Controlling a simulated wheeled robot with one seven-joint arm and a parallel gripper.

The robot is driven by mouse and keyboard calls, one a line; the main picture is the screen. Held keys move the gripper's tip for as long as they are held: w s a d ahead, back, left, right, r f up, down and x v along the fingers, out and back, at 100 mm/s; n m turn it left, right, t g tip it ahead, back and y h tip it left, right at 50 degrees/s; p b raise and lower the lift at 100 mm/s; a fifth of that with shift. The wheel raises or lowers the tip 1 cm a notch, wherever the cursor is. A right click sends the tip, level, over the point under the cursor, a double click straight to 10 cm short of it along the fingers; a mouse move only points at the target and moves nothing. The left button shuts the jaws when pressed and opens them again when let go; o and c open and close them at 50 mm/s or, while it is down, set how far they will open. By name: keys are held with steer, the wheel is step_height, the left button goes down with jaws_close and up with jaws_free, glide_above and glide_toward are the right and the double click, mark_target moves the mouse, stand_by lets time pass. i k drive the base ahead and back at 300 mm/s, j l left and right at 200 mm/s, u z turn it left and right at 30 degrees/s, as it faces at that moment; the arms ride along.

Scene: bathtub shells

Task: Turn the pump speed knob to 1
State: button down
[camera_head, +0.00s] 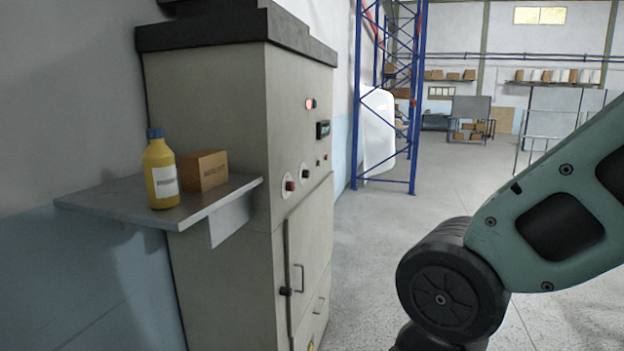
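A beige machine cabinet (215,130) stands left of centre, its control face turned right and seen at a steep angle. A red knob on a round white dial (290,186) sits on that face. A second, similar knob (305,173) is just right of it and slightly higher. Which one is the pump speed knob cannot be told, and their scale marks are too small to read. My gripper is out of view; only part of my arm shows at the right, apart from the cabinet.
A grey side shelf (110,200) holds a yellow bottle (162,170) and a brown box (204,170). Above the knobs are a small display (323,129) and a lit lamp (310,104). A cabinet door handle (299,278) sticks out below. Floor (370,240) right of the cabinet is clear.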

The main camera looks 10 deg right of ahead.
mark_target(306, 174)
steer(key=i+l+u, duration=0.1)
steer(key=i+l+z, duration=0.1)
steer(key=i, duration=0.3)
steer(key=i+l+z, duration=0.15)
steer(key=i, duration=0.3)
steer(key=i+l+z, duration=0.1)
steer(key=i+l, duration=0.15)
steer(key=i, duration=0.15)
